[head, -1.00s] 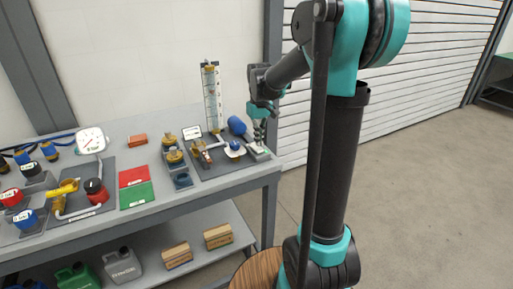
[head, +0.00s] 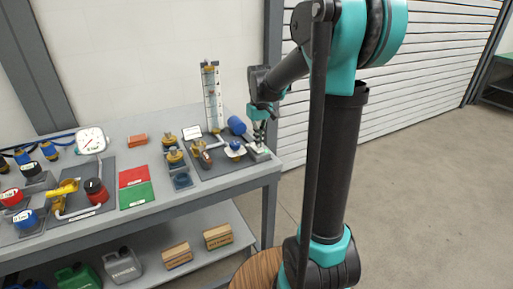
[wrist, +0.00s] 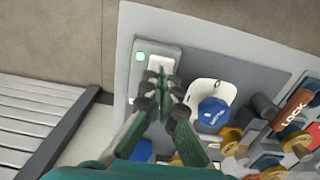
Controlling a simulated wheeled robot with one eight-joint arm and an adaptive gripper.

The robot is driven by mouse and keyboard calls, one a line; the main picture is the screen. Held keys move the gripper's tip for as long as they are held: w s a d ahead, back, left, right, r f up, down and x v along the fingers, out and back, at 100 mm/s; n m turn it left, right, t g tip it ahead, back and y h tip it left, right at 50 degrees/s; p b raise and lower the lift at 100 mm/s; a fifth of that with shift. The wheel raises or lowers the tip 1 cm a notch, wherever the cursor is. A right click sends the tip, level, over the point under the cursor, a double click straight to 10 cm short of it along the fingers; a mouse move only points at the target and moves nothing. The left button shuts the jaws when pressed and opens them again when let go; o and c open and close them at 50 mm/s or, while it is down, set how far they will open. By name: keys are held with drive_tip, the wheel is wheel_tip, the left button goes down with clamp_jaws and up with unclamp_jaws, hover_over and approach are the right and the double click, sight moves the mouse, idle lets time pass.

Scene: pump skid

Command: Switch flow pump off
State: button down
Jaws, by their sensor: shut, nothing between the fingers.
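The switch box (wrist: 155,65) is a grey box with a pale rocker (wrist: 161,66) and a lit green lamp (wrist: 140,57). In the head view the switch box (head: 258,154) sits at the right end of the bench, on a dark plate. The blue pump (head: 237,125) lies just behind it. My gripper (wrist: 157,88) is shut and empty. Its fingertips are at the near end of the rocker in the wrist view and hide part of the box; I cannot tell whether they touch. In the head view my gripper (head: 259,142) is right above the box.
A blue knob (wrist: 213,113) on a white base is close to the right of the box. A clear scaled tube (head: 212,97) stands upright behind. Brass valves and a brown LOCK tag (wrist: 295,108) are farther right in the wrist view. The floor right of the bench is clear.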

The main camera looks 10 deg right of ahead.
drive_tip(key=shift+f, duration=0.85)
idle(0.4)
drive_tip(key=shift+r, duration=3.55)
drive_tip(key=s+d+f+m+t, duration=0.1)
drive_tip(key=s+d+f+t, duration=0.1)
drive_tip(key=s+f, duration=0.6)
drive_tip(key=s+d+f+m+t, duration=0.2)
drive_tip(key=s+f, duration=0.6)
drive_tip(key=s, duration=0.6)
drive_tip(key=shift+f+m, duration=0.15)
drive_tip(key=shift+m, duration=0.15)
